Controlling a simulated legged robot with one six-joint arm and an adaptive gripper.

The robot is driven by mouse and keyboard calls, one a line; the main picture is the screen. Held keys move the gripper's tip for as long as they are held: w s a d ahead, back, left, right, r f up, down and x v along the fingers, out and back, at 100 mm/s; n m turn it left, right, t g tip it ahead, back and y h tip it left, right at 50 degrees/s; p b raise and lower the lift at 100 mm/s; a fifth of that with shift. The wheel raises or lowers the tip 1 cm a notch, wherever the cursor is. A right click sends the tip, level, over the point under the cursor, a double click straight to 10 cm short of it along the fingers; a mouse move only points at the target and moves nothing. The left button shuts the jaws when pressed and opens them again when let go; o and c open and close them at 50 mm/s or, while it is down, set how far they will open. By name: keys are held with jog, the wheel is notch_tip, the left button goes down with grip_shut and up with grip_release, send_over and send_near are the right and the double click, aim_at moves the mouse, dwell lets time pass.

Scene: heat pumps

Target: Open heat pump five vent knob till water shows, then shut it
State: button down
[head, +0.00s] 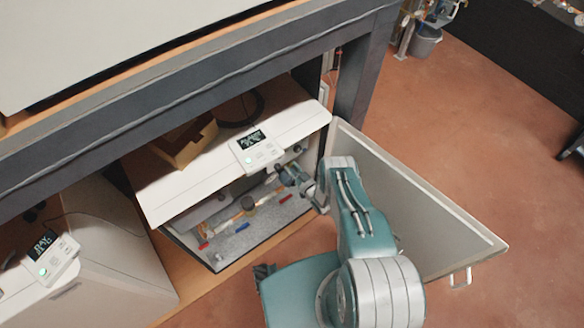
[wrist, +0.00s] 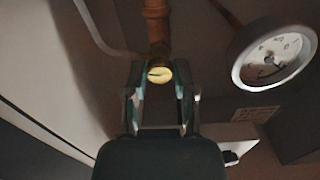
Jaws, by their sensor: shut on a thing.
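The heat pump (head: 165,190) under the bench has a white top and an open front, with its pipes and valves showing inside. In the wrist view a round brass vent knob (wrist: 160,74) with a dark slot sits at the end of a copper pipe. My gripper (wrist: 160,92) has its two fingers on either side of this knob and is shut on it. In the head view my gripper (head: 284,174) reaches into the upper right of the open front. The knob is too small or hidden to make out there. I see no water at the knob.
A round pressure gauge (wrist: 273,58) is right of the knob. The open door panel (head: 420,205) stands right of my arm. A control box (head: 257,150) sits on the pump. Another heat pump (head: 95,255) stands at left.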

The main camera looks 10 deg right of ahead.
jog(key=n, duration=0.5)
jog(key=shift+r+n, duration=0.1)
jog(key=shift+n, duration=2.6)
jog(key=shift+a, duration=0.1)
jog(key=shift+c, duration=2.2)
grip_release()
jog(key=v, duration=1.2)
